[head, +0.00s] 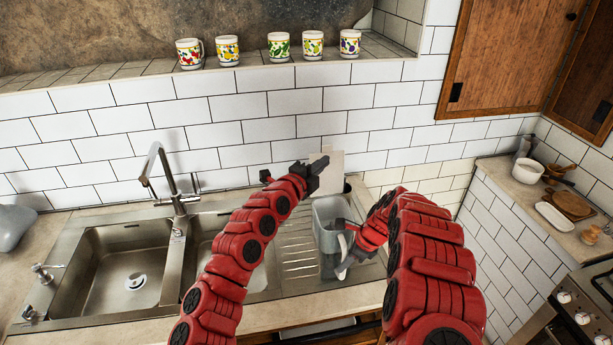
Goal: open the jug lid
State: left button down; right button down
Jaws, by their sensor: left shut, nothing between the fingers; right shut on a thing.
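A grey jug (328,243) stands on the ribbed drainer of the sink, its rim facing up. My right gripper (346,232) is at the jug's right side, shut on what looks like its pale handle (345,262); the fingers partly hide the contact. My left gripper (319,168) is shut and empty, above and slightly behind the jug's rim. A pale flat piece (336,160) stands upright behind the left gripper; I cannot tell whether it is the jug lid or something by the wall.
A steel sink with two basins (125,268) and a tall tap (165,180) lies left of the jug. Several patterned mugs (279,47) line the ledge above. The right counter holds a pot (527,170) and boards (568,204). A wooden cabinet (505,55) hangs upper right.

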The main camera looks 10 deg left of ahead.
pick_arm(q)
jog(key=v, duration=0.7)
jog(key=shift+s, duration=0.25)
